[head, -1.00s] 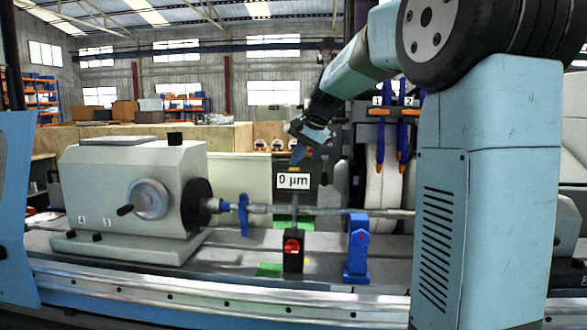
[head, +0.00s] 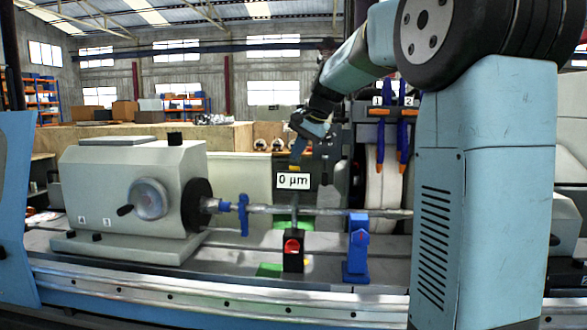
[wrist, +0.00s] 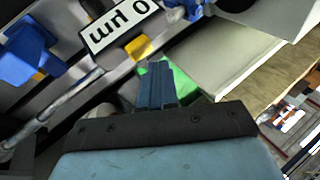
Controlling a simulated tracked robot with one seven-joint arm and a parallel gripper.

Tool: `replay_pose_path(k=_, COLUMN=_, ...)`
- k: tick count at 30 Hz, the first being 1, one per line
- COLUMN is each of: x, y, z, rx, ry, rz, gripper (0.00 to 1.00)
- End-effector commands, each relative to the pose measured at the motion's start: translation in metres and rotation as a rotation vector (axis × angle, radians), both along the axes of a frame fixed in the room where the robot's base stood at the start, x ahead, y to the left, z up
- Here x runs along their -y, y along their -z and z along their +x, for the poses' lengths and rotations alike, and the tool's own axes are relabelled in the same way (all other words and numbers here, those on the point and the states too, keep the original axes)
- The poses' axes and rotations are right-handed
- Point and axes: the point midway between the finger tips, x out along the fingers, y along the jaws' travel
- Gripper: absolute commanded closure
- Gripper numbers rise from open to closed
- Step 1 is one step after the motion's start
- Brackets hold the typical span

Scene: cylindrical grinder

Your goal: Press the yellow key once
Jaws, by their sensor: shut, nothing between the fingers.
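A yellow key (head: 294,167) shows just above the "0 µm" display (head: 292,181) in the head view. In the wrist view the yellow key (wrist: 137,47) is a small block beside the edge of the display (wrist: 118,27). My gripper (head: 298,158) points down from above, its blue fingers just over the key. In the wrist view my gripper (wrist: 155,65) is shut and empty, fingertips close to the key. A gap appears between them there, but its depth is hard to judge. The key's far side is hidden.
A shaft (head: 330,211) runs across the grinder from the headstock (head: 125,185). A blue support (head: 357,250) and a black stand with a red front (head: 292,247) stand near it. Blue hoses (head: 380,145) hang at the right. Free air lies left of my gripper, above the headstock.

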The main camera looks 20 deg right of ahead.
Motion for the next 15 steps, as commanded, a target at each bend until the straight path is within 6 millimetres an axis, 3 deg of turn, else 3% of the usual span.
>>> replay_pose_path(k=7, x=0.001, y=-0.003, z=0.001, rx=0.000, ry=0.000, rz=0.000, gripper=1.00)
replay_pose_path(k=15, x=0.004, y=-0.023, z=0.009, rx=0.001, ry=0.000, rz=0.001, gripper=1.00)
